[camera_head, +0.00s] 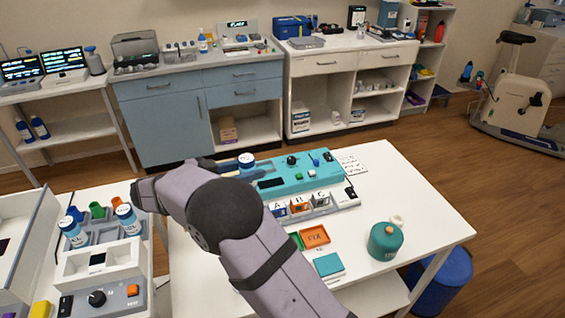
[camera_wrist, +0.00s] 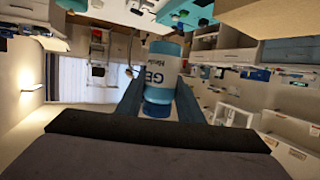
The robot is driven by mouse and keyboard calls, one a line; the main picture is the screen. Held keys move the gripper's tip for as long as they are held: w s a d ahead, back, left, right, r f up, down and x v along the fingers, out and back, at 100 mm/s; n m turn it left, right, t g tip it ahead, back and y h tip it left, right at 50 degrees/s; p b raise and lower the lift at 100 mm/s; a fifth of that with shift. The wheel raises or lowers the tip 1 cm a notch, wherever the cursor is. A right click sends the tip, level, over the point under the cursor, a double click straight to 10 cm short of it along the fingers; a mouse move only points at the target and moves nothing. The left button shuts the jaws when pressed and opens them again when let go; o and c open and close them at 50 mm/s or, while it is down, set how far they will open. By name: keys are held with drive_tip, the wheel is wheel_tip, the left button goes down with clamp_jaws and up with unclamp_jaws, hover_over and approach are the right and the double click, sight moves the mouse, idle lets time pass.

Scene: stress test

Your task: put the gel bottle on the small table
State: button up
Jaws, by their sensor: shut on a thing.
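My gripper (camera_wrist: 158,98) is shut on the gel bottle (camera_wrist: 160,72), which has blue ends and a pale label with "GE" readable. The wrist view is upside down, and one blue finger lies along each side of the bottle. In the head view the gel bottle (camera_head: 247,160) shows small behind my arm, at the back left of a white table (camera_head: 400,195), beside a teal device. I cannot tell whether the bottle touches the table, or whether this is the small table.
The teal device (camera_head: 295,172), lettered blocks (camera_head: 300,206), an orange tray (camera_head: 314,237) and a green flask (camera_head: 385,241) stand on the white table. Similar blue bottles (camera_head: 127,218) stand in a rack at left. The table's right side is mostly clear.

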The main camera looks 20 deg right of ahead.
drive_tip(key=shift+f+b, duration=2.7)
drive_tip(key=shift+f, duration=7.2)
drive_tip(key=shift+f, duration=0.15)
drive_tip(key=o, duration=1.1)
drive_tip(key=shift+s+a+r+b, duration=0.2)
drive_tip(key=shift+a+b, duration=0.15)
drive_tip(key=shift+a, duration=0.2)
drive_tip(key=shift+s+a+r+b, duration=0.3)
drive_tip(key=shift+a+r+b, duration=0.05)
drive_tip(key=shift+a+r, duration=0.45)
wheel_tip(320, 180, up, 5)
drive_tip(key=shift+f, duration=0.1)
drive_tip(key=shift+o, duration=0.2)
drive_tip(key=shift+r, duration=0.7)
